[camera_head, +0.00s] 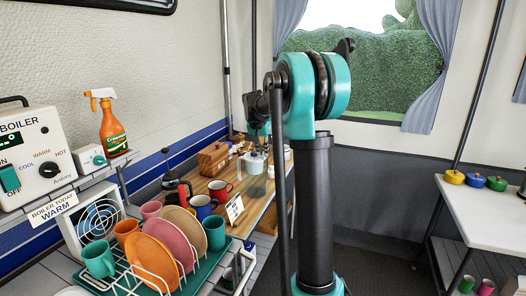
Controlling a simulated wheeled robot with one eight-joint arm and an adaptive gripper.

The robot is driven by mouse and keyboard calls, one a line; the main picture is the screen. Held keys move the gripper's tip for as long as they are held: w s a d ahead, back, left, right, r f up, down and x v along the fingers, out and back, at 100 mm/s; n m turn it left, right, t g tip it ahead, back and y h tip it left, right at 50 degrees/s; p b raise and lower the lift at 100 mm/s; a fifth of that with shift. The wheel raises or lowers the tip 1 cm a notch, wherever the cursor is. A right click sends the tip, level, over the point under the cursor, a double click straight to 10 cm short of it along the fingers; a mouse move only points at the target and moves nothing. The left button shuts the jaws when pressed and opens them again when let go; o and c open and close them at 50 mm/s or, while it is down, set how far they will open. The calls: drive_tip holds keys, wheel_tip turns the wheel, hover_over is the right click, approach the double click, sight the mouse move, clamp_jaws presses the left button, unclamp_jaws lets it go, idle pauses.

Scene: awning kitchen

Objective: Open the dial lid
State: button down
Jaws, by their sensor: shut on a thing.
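My gripper (259,128) shows small and dark to the left of my arm's teal joint, pointing down over the wooden counter. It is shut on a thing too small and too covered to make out. Just below it stand a white jug (252,164) and a clear grey-green container (257,187), close together. I cannot make out a dial lid for certain, nor whether the gripper touches either vessel. A small white box with a teal dial (98,160) sits on the shelf at the left, well apart from the gripper.
A white boiler (30,150) and an orange spray bottle (112,128) stand at the left. A teal dish rack (130,283) with plates and mugs is at the front. A red mug (219,190) stands on the wooden counter. A white table (490,208) holds small coloured pots.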

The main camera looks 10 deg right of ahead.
sight(259, 158)
drive_tip(key=shift+r, duration=0.1)
drive_tip(key=shift+w+a+r+n+g+h, duration=0.15)
drive_tip(key=shift+w+a+r+g+h, duration=0.2)
drive_tip(key=shift+r+g+h, duration=0.15)
drive_tip(key=shift+w+a+r+n+g+h, duration=0.15)
drive_tip(key=shift+w+a+r+g+h, duration=0.1)
drive_tip(key=shift+a+r+g+h, duration=0.25)
drive_tip(key=w+a+r+g+h, duration=0.2)
drive_tip(key=h, duration=0.1)
drive_tip(key=shift+w+a+r+n, duration=0.15)
drive_tip(key=shift+w+r+n, duration=0.05)
drive_tip(key=shift+r+n, duration=0.2)
drive_tip(key=shift+w+a+r+n+g+h, duration=0.3)
drive_tip(key=shift+w+a+g+h, duration=0.4)
drive_tip(key=shift+h, duration=0.25)
drive_tip(key=shift+w+a+r+n+g+h, duration=0.2)
drive_tip(key=shift+w+a+n+g+h, duration=0.1)
drive_tip(key=shift+w+a+g+h, duration=0.5)
drive_tip(key=shift+s+d+h, duration=0.1)
drive_tip(key=shift+s+h, duration=0.1)
drive_tip(key=shift+h, duration=0.05)
drive_tip(key=c, duration=1.5)
unclamp_jaws()
